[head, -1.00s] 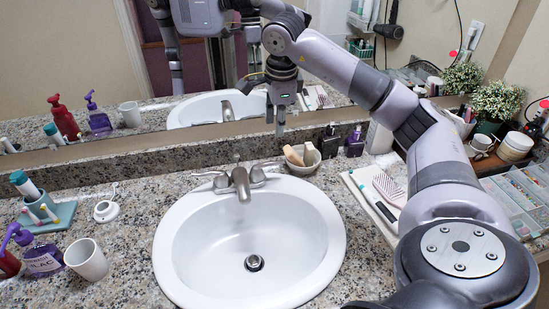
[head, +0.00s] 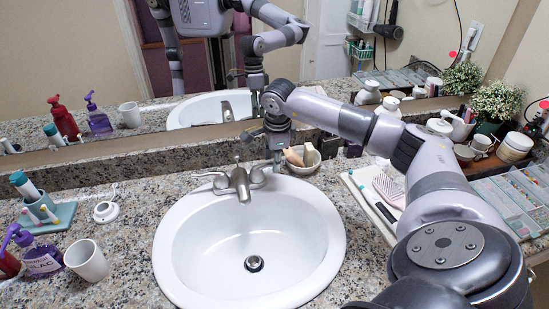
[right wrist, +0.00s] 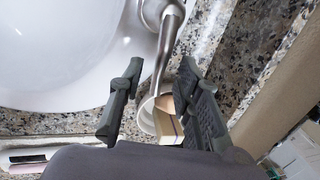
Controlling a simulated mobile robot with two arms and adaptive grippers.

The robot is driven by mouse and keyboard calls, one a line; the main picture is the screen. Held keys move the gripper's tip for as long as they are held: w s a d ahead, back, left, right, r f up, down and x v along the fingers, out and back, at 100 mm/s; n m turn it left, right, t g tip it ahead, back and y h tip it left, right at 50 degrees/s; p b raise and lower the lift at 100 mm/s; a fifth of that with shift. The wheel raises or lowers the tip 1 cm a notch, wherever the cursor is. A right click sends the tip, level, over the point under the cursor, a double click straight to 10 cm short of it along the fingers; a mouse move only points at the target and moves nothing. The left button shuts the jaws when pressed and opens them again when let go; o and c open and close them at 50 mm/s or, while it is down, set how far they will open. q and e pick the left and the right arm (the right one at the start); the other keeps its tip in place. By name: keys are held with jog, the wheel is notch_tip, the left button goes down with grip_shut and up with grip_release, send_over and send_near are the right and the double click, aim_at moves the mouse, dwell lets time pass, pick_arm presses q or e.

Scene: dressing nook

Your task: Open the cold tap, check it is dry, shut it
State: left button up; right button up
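The tap has a brushed metal spout (head: 241,182) at the back of the white oval basin (head: 180,245), with a lever handle on each side. The left lever (head: 216,178) points left. The right lever (head: 260,174) is partly beside my right gripper (head: 277,166), which is low at the back of the basin. No hot or cold marking can be read. In the right wrist view, my right gripper (right wrist: 155,100) is open, and a metal lever (right wrist: 164,55) runs between its fingers with no clear grip. No water shows at the spout. My left gripper is not directly in view.
A white bowl with bars (head: 304,160) stands close right of the right gripper. A white cup (head: 86,259), a purple pump bottle (head: 41,258) and a teal holder (head: 48,216) are at left. A tray with a brush (head: 372,200) lies right. The mirror is behind.

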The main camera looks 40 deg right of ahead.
jog(key=shift+c, duration=0.3)
grip_shut()
dwell(0.6)
